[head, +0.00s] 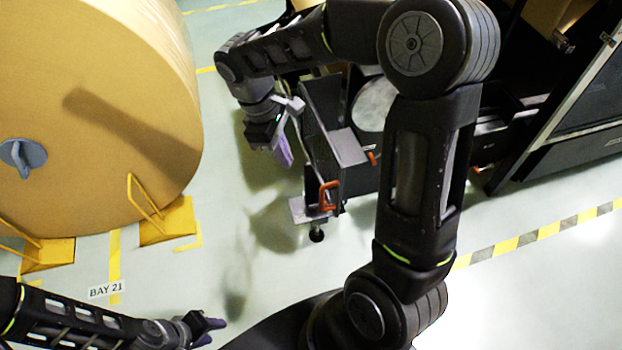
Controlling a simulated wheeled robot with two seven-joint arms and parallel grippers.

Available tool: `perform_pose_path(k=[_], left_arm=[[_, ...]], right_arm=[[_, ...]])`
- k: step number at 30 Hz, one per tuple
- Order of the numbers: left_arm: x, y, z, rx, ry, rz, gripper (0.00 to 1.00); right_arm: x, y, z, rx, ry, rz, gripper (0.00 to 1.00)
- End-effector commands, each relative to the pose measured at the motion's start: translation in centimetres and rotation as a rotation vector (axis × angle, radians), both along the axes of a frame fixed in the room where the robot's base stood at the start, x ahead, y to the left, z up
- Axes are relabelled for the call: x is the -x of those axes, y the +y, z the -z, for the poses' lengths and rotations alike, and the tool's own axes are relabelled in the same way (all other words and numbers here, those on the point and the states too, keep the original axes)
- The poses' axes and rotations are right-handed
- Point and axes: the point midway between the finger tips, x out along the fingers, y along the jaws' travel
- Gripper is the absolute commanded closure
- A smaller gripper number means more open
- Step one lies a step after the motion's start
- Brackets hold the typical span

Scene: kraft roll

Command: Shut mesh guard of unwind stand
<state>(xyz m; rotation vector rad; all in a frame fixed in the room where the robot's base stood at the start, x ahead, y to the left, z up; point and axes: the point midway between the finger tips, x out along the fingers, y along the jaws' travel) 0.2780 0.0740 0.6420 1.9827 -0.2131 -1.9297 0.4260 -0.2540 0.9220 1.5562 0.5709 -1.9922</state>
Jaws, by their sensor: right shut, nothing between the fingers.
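A dark grey machine frame (355,182), seemingly the unwind stand, stands in the middle of the head view, partly hidden behind my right arm. An orange handle (328,196) is on its near end. I cannot tell for certain which part is the mesh guard; a dark panel in a silver frame (580,95) slants at the upper right. My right gripper (286,152) points down just left of the dark frame, shut and empty, apart from the orange handle. My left gripper (212,328) is low over the floor at the bottom left, away from the stand; its finger gap is unclear.
A huge kraft paper roll (90,90) fills the left, with yellow chocks (167,222) at its foot. A floor label reads BAY 21 (105,290). Yellow-black tape (540,233) crosses the floor at right. Bare floor lies between roll and stand.

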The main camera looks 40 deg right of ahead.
Motion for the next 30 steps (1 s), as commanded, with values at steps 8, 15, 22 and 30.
perform_pose_path(k=[8,15,22,30], left_arm=[[0.1,0.0,-0.6,-0.002,0.003,0.000,0.61],[0.2,0.1,-1.6,-0.004,0.006,-0.001,0.61],[0.3,0.1,-2.0,-0.006,0.008,-0.002,0.61],[0.3,0.1,-2.0,-0.006,0.008,-0.002,0.61]], right_arm=[[1.1,-0.8,5.1,0.000,0.006,0.000,1.00],[2.9,-2.4,7.4,0.000,0.000,0.003,1.00],[4.4,-3.7,7.6,-0.001,0.000,0.001,1.00],[4.6,-3.8,7.8,0.000,0.000,0.000,1.00]])
